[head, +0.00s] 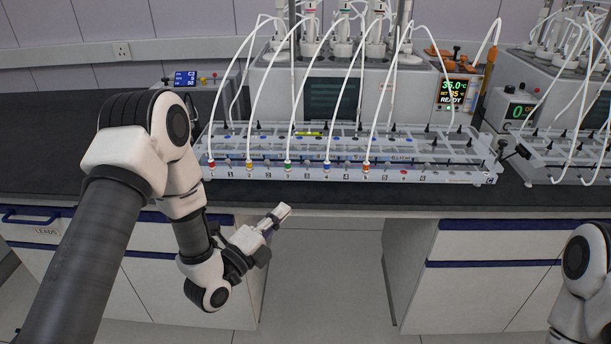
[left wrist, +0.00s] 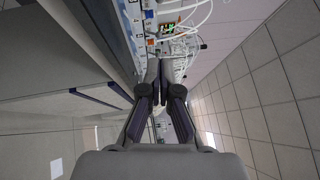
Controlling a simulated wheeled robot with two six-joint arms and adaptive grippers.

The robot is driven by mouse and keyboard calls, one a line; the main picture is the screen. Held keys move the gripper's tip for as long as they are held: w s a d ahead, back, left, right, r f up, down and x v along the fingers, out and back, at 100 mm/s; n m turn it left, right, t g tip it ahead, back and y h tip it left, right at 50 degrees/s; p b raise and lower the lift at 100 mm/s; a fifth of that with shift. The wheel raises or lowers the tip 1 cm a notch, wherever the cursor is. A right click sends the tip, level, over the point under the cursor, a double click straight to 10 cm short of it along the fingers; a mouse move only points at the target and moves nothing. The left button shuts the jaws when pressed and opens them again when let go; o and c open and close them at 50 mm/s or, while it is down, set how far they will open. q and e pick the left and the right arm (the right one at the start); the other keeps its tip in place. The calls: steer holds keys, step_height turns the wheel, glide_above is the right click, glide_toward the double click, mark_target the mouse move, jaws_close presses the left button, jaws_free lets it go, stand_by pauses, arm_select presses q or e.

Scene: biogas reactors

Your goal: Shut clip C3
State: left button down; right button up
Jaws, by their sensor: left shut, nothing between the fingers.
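The clear rack (head: 455,177) on the bench carries a row of numbered positions with coloured fittings on white tubes. The green fitting (head: 288,167) stands at position 3, between a yellow one (head: 249,165) and a blue one (head: 326,167). The clip there is too small to tell whether it is open or shut. My left gripper (head: 285,211) is shut and empty, in front of the bench edge and below the rack, apart from it. In the left wrist view its fingers (left wrist: 159,82) lie together, with the rack and tubes beyond. My right gripper is out of view.
A reactor unit with a screen (head: 333,98) stands behind the rack, with white tubes arching down. A second rack (head: 560,160) stands at the right. The space before the bench is clear.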

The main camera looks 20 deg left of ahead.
arm_select(q)
steer(key=p, duration=0.2)
glide_toward(307, 163)
steer(key=w+d, duration=0.3)
steer(key=d, duration=0.2)
steer(key=w, duration=0.1)
steer(key=w+a, duration=0.1)
steer(key=w+p, duration=0.1)
steer(key=shift+a+r, duration=0.3)
steer(key=shift+a, duration=0.1)
steer(key=shift+w, duration=0.1)
